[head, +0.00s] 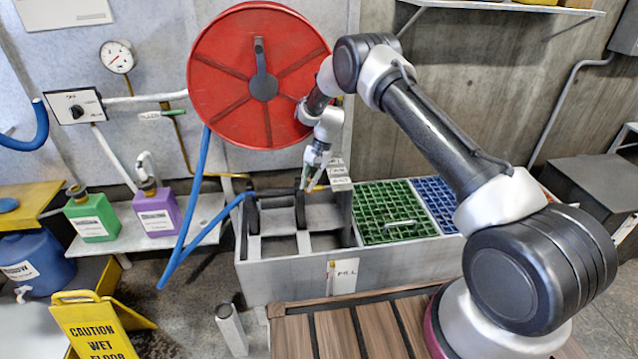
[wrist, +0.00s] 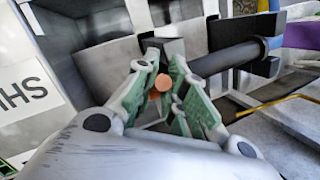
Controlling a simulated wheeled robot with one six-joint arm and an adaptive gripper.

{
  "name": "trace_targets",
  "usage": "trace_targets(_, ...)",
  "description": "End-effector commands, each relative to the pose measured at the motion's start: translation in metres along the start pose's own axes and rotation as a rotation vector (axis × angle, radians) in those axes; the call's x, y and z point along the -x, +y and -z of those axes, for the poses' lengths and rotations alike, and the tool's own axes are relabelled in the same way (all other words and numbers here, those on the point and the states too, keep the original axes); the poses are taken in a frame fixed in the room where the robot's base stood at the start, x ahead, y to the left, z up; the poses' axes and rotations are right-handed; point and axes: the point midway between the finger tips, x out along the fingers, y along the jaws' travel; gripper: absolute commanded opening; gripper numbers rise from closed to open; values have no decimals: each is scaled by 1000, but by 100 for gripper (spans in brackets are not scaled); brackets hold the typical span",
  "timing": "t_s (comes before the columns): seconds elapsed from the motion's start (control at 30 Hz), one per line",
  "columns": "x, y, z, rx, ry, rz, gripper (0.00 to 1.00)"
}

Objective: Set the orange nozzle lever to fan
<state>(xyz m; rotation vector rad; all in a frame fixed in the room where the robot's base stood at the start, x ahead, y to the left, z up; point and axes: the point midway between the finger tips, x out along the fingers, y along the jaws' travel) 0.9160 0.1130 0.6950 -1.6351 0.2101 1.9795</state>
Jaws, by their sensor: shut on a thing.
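The orange nozzle lever (head: 312,184) shows as a small orange piece at the tip of my gripper (head: 313,173) in the head view. In the wrist view, a round orange end of the lever (wrist: 161,83) sits between the two green-padded fingers of my gripper (wrist: 162,72). The fingers are closed in on it, and they hide most of the lever. A dark nozzle tube (wrist: 225,58) lies just behind the fingers. Small white labels (head: 341,184) stand right beside the lever; I cannot read its setting.
A red hose reel (head: 225,75) hangs above and to the left of my gripper. A grey trough (head: 290,282) lies below, with green (head: 385,230) and blue grates to the right. A blue hose (head: 190,215) runs at the left, near green and purple jugs.

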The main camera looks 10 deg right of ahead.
Motion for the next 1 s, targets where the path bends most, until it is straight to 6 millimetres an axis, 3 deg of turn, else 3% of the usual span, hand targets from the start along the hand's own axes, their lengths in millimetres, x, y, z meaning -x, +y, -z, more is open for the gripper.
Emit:
trace_targets(0.23,0,0,-1,0,-2,-1,0)
trace_targets(0.27,0,0,0,0,-2,-1,18)
trace_targets(0.37,0,1,0,0,-1,0,35)
trace_targets(0.73,5,-1,-1,1,0,1,35)
trace_targets(1.0,51,-12,-13,1,0,2,35)
